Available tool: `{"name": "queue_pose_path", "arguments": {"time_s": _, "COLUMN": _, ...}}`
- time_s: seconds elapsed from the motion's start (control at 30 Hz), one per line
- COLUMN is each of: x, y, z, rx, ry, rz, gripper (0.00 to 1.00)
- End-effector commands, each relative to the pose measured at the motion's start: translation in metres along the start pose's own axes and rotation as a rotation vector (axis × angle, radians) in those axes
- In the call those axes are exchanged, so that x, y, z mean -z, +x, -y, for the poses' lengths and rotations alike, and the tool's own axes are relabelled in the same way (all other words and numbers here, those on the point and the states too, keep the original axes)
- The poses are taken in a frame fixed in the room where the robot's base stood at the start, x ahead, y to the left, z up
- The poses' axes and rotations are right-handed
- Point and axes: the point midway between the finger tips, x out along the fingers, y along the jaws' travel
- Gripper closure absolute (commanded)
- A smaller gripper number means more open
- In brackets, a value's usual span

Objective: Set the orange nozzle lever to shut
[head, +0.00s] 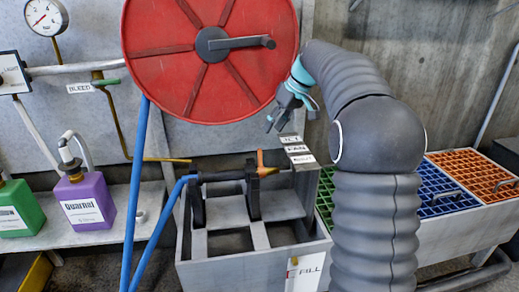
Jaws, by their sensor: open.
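The orange nozzle lever (260,158) stands roughly upright on a dark nozzle (225,175) with an orange tip. The nozzle lies across black supports on a grey metal frame. To its right are stacked white labels: the top one (290,139) seems to read JET, the middle one (297,149) FAN, and the lowest (303,159) is too blurred to read. I cannot tell which label the lever lines up with. My gripper (289,115) is open and empty, above and slightly right of the lever, apart from it.
A large red hose reel (205,55) is at upper left of my gripper. A blue hose (160,235) runs to the nozzle. A purple jug (84,200) and a green jug (18,210) stand on the left shelf. Blue (450,190) and orange (475,172) grates lie right.

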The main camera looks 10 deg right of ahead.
Motion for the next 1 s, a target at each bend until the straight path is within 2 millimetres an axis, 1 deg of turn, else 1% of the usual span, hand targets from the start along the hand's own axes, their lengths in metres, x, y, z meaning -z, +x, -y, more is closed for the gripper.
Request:
{"name": "queue_pose_path", "arguments": {"time_s": 0.03, "x": 0.000, "y": 0.011, "z": 0.000, "rx": 0.002, "ry": 0.000, "rz": 0.002, "gripper": 0.60}}
{"name": "queue_pose_path", "arguments": {"time_s": 0.3, "x": 0.000, "y": 0.062, "z": 0.001, "rx": 0.003, "ry": 0.000, "rz": 0.002, "gripper": 0.60}}
{"name": "queue_pose_path", "arguments": {"time_s": 0.5, "x": 0.000, "y": 0.090, "z": 0.000, "rx": 0.002, "ry": 0.000, "rz": 0.000, "gripper": 0.60}}
{"name": "queue_pose_path", "arguments": {"time_s": 0.7, "x": 0.000, "y": 0.104, "z": 0.000, "rx": 0.001, "ry": 0.000, "rz": 0.000, "gripper": 0.60}}
{"name": "queue_pose_path", "arguments": {"time_s": 1.0, "x": 0.000, "y": 0.106, "z": 0.000, "rx": 0.000, "ry": 0.000, "rz": -0.001, "gripper": 0.60}}
